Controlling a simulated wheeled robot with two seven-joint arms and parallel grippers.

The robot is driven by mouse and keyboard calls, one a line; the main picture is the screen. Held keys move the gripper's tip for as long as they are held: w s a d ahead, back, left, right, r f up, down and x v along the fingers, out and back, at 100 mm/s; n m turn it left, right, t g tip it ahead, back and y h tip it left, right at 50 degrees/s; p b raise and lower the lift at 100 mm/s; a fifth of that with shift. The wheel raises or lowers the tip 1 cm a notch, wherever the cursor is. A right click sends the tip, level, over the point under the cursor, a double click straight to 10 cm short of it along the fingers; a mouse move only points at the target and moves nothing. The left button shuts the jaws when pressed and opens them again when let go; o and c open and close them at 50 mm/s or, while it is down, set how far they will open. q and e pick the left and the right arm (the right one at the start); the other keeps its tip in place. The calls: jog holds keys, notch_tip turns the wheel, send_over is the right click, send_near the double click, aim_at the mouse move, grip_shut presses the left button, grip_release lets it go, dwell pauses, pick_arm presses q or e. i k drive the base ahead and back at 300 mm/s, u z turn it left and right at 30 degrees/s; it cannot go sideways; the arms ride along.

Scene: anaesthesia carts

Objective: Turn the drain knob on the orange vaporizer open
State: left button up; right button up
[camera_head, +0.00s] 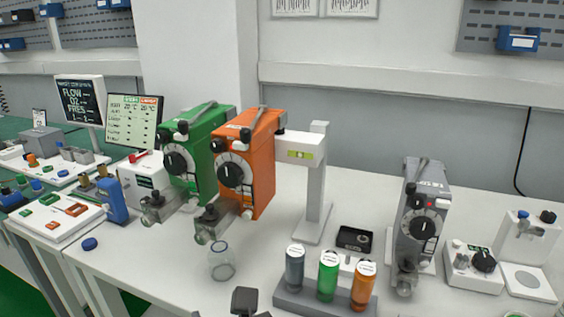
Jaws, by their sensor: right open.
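The orange vaporizer (258,165) hangs on a white stand, right beside a green vaporizer (207,150). Its large black dial (230,174) faces me. Below the dial, a clear drain fitting (216,222) with small dark parts juts out toward the front left. The drain knob is too small to tell apart clearly, and so is its setting. A clear glass jar (222,264) stands on the table below the fitting. My right gripper (252,305) shows only as dark fingertips at the bottom edge, open, in front of the jar and apart from the vaporizer. My left gripper is not seen.
A grey rack (318,303) with grey, green and orange bottles stands right of my gripper. A black box (354,238) lies behind it. A grey vaporizer (423,207) stands at the right.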

aim_at(202, 237)
jog(key=k, duration=1.15)
